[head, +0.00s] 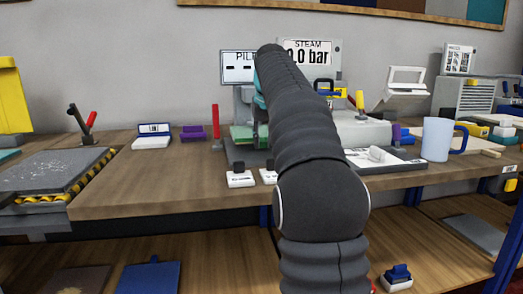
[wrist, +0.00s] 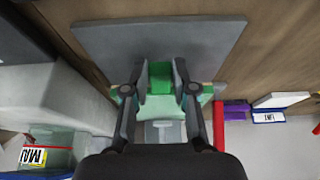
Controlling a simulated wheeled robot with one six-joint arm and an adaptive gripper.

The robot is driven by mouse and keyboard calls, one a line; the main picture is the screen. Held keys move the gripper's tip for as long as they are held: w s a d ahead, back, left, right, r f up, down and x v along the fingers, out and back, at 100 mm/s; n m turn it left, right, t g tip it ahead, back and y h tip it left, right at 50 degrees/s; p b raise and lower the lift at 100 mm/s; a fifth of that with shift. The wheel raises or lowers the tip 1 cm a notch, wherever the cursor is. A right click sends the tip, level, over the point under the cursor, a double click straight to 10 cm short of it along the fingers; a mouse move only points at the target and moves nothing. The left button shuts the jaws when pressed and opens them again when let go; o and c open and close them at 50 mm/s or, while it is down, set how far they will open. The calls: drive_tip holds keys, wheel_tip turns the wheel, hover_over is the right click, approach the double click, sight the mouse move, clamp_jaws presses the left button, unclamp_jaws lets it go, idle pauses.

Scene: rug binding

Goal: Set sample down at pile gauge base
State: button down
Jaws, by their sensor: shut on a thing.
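The pile gauge stands at the back of the bench, with its PILE display (head: 238,67) partly hidden by my arm. Its dark grey base (head: 236,155) lies below and also shows in the wrist view (wrist: 110,42). I cannot tell whether the sheet touches the base.
A red upright post (head: 215,126) stands left of the base, with a purple block (head: 193,132) farther left. Small white switch boxes (head: 240,179) sit in front. The steam unit (head: 358,130) is close on the right, with a mug (head: 437,139) beyond.

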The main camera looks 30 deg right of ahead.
sight(263, 159)
wheel_tip(263, 159, down, 3)
drive_tip(key=b, duration=0.3)
drive_tip(key=shift+d+f, duration=0.1)
drive_tip(key=shift+f, duration=0.1)
drive_tip(key=shift+r, duration=0.1)
drive_tip(key=c, duration=0.9)
unclamp_jaws()
drive_tip(key=shift+c, duration=0.2)
drive_tip(key=shift+r, duration=0.1)
